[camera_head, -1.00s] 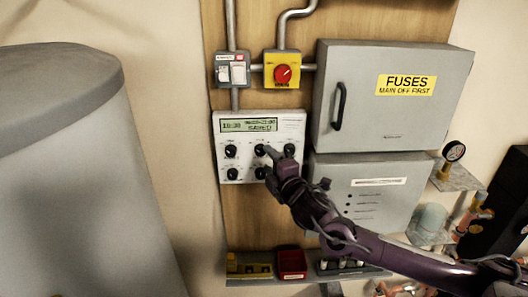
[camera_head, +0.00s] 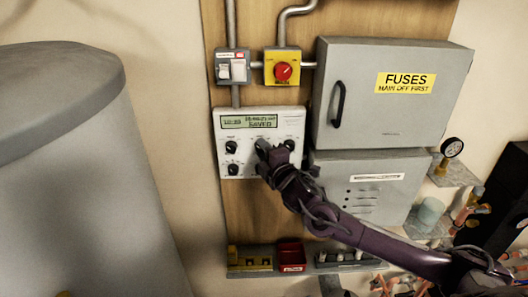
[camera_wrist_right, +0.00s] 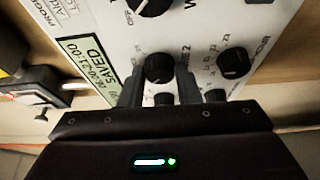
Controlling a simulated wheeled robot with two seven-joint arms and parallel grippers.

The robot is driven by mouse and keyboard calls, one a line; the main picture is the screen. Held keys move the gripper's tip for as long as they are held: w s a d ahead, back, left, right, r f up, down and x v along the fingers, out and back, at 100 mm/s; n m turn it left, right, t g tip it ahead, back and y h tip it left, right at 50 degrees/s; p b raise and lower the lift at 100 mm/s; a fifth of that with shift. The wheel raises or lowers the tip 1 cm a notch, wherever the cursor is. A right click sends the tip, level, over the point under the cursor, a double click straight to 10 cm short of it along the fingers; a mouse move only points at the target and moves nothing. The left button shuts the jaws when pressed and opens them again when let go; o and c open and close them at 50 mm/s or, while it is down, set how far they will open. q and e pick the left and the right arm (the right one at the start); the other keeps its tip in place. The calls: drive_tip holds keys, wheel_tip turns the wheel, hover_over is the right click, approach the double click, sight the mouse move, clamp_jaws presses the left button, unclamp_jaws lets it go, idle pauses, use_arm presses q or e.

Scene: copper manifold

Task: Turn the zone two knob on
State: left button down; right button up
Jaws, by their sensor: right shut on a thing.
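The white control panel (camera_head: 217,125) hangs on the wooden board and has a green display (camera_head: 249,121) reading "SAVED" and rows of black knobs. The zone two knob (camera_wrist_right: 159,66), with a partly hidden label ending in "E 2" beside it, sits between my right fingertips in the right wrist view. My right gripper (camera_wrist_right: 160,90) is shut on this knob. In the head view my right gripper (camera_head: 263,152) covers the middle knobs of the panel. The knob's pointer is hard to make out. My left gripper is not in view.
A yellow box with a red rotary switch (camera_head: 283,71) and a grey switch box (camera_head: 232,67) sit above the panel. Grey fuse cabinets (camera_head: 395,100) stand to the right. A shelf with a red bin (camera_head: 291,258) is below. A large grey tank (camera_head: 70,180) fills the left.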

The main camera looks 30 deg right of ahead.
drive_tip(key=shift+f+m+b, duration=0.35)
drive_tip(key=shift+m+b, duration=0.25)
drive_tip(key=shift+b, duration=0.4)
drive_tip(key=m+t+h+b, duration=0.1)
drive_tip(key=m+b, duration=0.2)
drive_tip(key=m+t+h+b, duration=0.1)
drive_tip(key=m+b, duration=0.2)
drive_tip(key=b, duration=0.1)
drive_tip(key=m+t+h+b, duration=0.1)
drive_tip(key=m+b, duration=0.2)
drive_tip(key=shift+a+f+m, duration=0.2)
drive_tip(key=shift+f+m, duration=0.15)
drive_tip(key=shift+m, duration=0.05)
drive_tip(key=m+h+b, duration=0.1)
drive_tip(key=m+b, duration=0.1)
drive_tip(key=m, duration=0.1)
drive_tip(key=m+h+b, duration=0.1)
drive_tip(key=m+b, duration=0.1)
drive_tip(key=m, duration=0.1)
drive_tip(key=shift+w+a+h, duration=0.15)
drive_tip(key=shift+h, duration=0.25)
drive_tip(key=shift+a+r+m+g+h+b, duration=0.15)
drive_tip(key=shift+m+h+b, duration=0.5)
drive_tip(key=shift+m, duration=0.7)
drive_tip(key=shift+d+f+m+g+h+b, duration=0.1)
drive_tip(key=shift+m+g+h+b, duration=0.2)
drive_tip(key=shift+m+h, duration=0.8)
drive_tip(key=shift+r+m+y, duration=0.1)
drive_tip(key=shift+m+y, duration=0.15)
drive_tip(key=shift+m, duration=0.2)
